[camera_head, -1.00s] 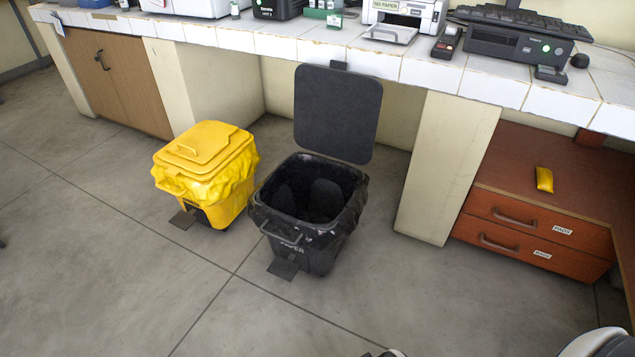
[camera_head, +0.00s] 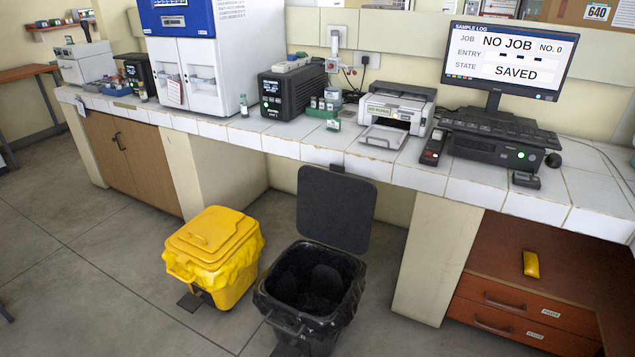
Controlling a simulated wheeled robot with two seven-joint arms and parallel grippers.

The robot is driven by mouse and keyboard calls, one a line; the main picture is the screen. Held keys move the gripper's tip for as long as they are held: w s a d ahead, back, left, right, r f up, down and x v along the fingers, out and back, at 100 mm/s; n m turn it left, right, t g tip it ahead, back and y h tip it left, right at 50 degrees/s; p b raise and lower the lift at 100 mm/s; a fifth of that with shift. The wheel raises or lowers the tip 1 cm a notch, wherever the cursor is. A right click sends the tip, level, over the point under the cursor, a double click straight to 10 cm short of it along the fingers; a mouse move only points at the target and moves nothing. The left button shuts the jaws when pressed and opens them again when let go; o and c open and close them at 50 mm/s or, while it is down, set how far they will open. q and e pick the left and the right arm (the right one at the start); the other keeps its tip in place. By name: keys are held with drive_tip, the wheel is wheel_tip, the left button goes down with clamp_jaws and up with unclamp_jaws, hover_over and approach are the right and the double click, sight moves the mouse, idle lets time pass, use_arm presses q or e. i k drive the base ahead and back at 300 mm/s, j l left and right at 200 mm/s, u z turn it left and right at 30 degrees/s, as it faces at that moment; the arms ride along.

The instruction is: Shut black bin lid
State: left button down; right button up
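The black bin (camera_head: 304,318) stands on the floor in front of the counter, lined with a black bag. Its black lid (camera_head: 336,209) is open and stands upright at the back of the bin, in front of the counter's edge. The inside of the bin shows dark. The lower front of the bin is cut off by the bottom of the view. Neither of my grippers shows in the head view.
A yellow bin (camera_head: 213,258) with its lid shut stands to the left of the black bin. The tiled counter (camera_head: 385,160) overhangs behind, carrying a printer (camera_head: 397,108), a monitor (camera_head: 511,58) and other devices. A counter support (camera_head: 436,262) and red-brown drawers (camera_head: 522,318) stand to the right. Floor at front left is clear.

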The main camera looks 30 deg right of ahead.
sight(335, 208)
drive_tip(key=i+l+u, duration=0.25)
drive_tip(key=l+u, duration=0.55)
drive_tip(key=i+l, duration=0.05)
